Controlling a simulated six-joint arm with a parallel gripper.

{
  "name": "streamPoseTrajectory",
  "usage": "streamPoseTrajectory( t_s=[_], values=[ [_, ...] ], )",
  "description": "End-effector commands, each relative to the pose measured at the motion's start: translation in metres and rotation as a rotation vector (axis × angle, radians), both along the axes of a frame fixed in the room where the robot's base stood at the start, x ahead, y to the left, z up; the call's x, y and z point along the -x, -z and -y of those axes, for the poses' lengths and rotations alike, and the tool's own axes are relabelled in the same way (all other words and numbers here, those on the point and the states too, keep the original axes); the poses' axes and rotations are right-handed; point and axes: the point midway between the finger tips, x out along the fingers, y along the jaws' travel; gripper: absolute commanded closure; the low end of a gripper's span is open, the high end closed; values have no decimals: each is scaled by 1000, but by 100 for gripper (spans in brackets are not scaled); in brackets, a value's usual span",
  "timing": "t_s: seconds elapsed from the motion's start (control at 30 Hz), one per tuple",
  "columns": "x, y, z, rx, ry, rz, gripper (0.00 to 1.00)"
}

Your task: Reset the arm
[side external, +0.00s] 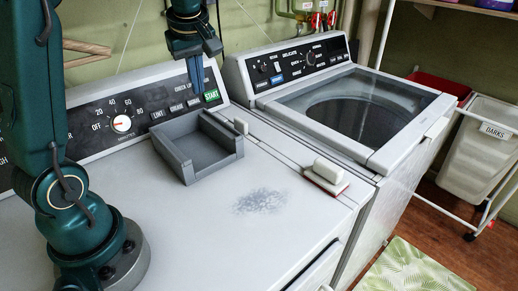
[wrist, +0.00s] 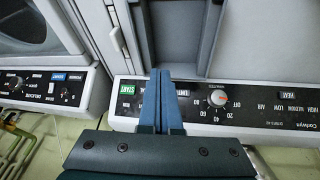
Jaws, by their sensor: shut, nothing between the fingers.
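My gripper (side external: 197,86) hangs pointing down above the back of the white dryer top (side external: 130,235), in front of the control panel and just behind the grey open tray (side external: 205,146). Its fingers are together, with nothing between them. In the wrist view the shut blue fingertips (wrist: 160,74) show near the tray's edge, between the green START button and the dial. The grey tray (wrist: 180,35) is cut off by the top of that view. It looks empty. My arm stands at the left in the side view.
A washer (side external: 350,105) with a glass lid stands to the right. A white block on a red base (side external: 328,174) sits near the dryer's right edge. A grey smudge (side external: 260,201) marks the top. A DARKS hamper (side external: 478,150) stands far right. The front dryer top is mostly clear.

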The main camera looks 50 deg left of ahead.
Motion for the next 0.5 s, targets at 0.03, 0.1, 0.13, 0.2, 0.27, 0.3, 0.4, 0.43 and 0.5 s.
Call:
streamPoseTrajectory(
  t_s=[0.03,0.1,0.13,0.2,0.27,0.3,0.4,0.43,0.5],
  values=[
    [6,-11,18,-6,64,26,100],
    [16,-20,39,-11,164,46,100],
    [21,-23,48,-14,210,54,100],
    [34,-27,69,-21,322,69,100],
    [46,-29,85,-30,424,81,100],
    [54,-29,95,-37,495,89,100],
    [76,-24,119,-59,679,103,100],
    [83,-22,125,-66,734,107,100],
    [99,-14,139,-87,868,111,100]
  ],
)
